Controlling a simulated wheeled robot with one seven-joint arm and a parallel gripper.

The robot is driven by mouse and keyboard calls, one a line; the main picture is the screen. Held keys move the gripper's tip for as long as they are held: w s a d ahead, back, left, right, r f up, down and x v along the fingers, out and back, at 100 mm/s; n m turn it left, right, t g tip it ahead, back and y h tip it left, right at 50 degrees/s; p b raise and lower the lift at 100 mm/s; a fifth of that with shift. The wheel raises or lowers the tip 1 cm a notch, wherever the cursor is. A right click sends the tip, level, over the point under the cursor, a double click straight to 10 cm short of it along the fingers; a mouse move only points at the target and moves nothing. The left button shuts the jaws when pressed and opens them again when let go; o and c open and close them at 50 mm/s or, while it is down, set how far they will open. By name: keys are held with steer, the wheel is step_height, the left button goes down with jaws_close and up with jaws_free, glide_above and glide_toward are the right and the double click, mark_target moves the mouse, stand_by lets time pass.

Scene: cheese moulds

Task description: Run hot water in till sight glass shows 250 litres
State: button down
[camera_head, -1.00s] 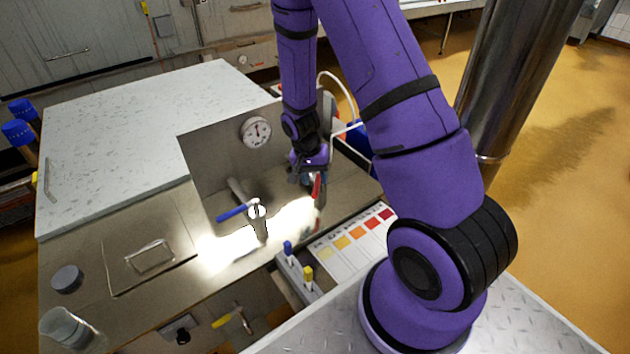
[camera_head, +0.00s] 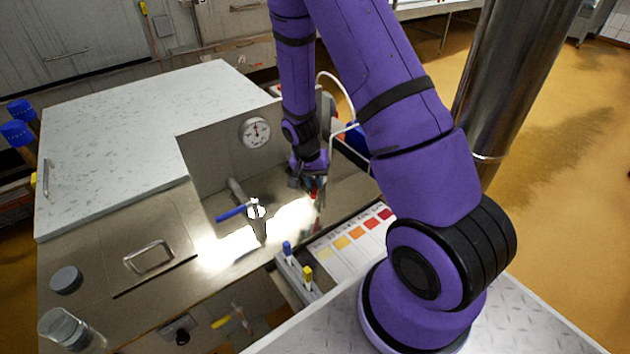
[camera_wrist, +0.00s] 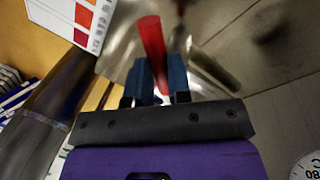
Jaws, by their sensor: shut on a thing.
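A red lever handle (camera_head: 314,190) stands at the right of the steel worktop; in the wrist view the red handle (camera_wrist: 152,42) runs down between my two blue fingers. My gripper (camera_head: 311,182) is shut on it, and its fingertips also show in the wrist view (camera_wrist: 162,82). The handle's lower end is hidden by the fingers. A blue lever (camera_head: 232,213) on a metal tap stands to the left, apart from my gripper. I cannot make out a sight glass or a litre reading in these frames.
A round dial (camera_head: 255,132) is on the steel upright panel behind. A colour chart (camera_head: 350,240) and a rack with blue and yellow caps (camera_head: 298,270) lie in front. A clear beaker (camera_head: 66,328) stands at front left. A pale speckled lid (camera_head: 120,130) covers the back left.

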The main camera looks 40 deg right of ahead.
steer(key=shift+w+a+m+g+y, duration=0.1)
steer(key=shift+w+a+m+y, duration=0.15)
steer(key=shift+w+m, duration=0.9)
steer(key=shift+w+a+m+g+y, duration=0.1)
steer(key=shift+w+a+m+y, duration=0.25)
steer(key=shift+m, duration=1.45)
steer(key=shift+w+a+m+g+y, duration=0.1)
steer(key=shift+w+a+m+y, duration=0.1)
steer(key=shift+w+m, duration=0.95)
steer(key=shift+s+m, duration=0.25)
steer(key=shift+m, duration=0.15)
steer(key=c, duration=1.1)
jaws_free()
steer(key=shift+o, duration=0.2)
step_height(320, 180, up, 11)
steer(key=w, duration=0.2)
steer(key=shift+f, duration=0.2)
